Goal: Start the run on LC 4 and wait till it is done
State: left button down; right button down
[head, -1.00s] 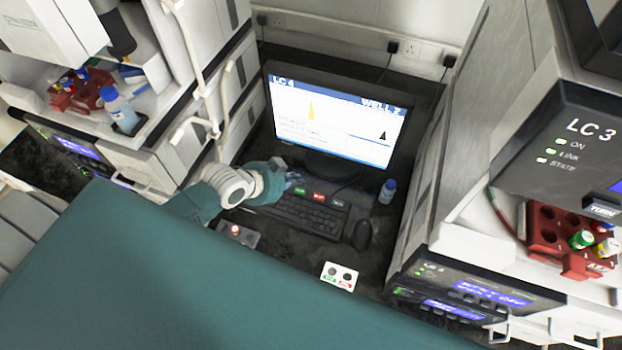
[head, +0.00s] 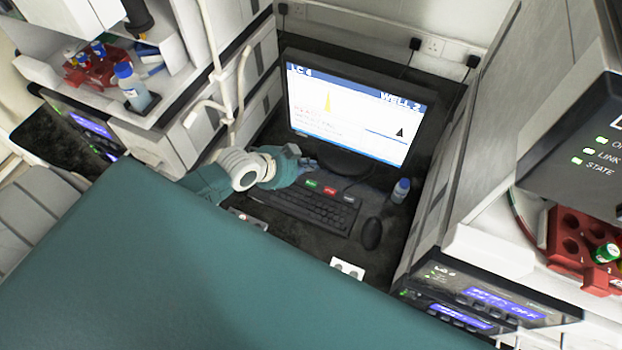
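The monitor (head: 345,125) stands at the back of the bench. Its screen reads "LC 4" at top left and "WELL 2" at top right, with a yellow peak and a smaller black peak. A keyboard (head: 310,208) lies in front of it, with green, red and dark labelled keys (head: 329,190) along its back edge. My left gripper (head: 300,163) is over the back left of the keyboard, close to the green key. Its fingertips are small and partly hidden, so I cannot tell whether it touches a key. My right gripper does not show.
A mouse (head: 371,234) and a small blue-capped bottle (head: 400,190) are right of the keyboard. Instrument stacks flank the bench, with red vial racks (head: 570,240) and a blue-capped bottle (head: 132,88). My teal body hides the foreground.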

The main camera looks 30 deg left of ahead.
pick_arm(q)
jog(key=b, duration=0.4)
send_over(310, 186)
notch_tip(310, 186, down, 5)
jog(key=shift+r, duration=0.15)
jog(key=shift+w+a+f, duration=0.1)
jog(key=shift+f, duration=0.75)
jog(key=shift+f+b, duration=0.4)
jog(key=shift+f, duration=0.45)
dwell(0.7)
jog(key=shift+r, duration=0.15)
jog(key=shift+r+p, duration=0.65)
jog(key=shift+r, duration=0.05)
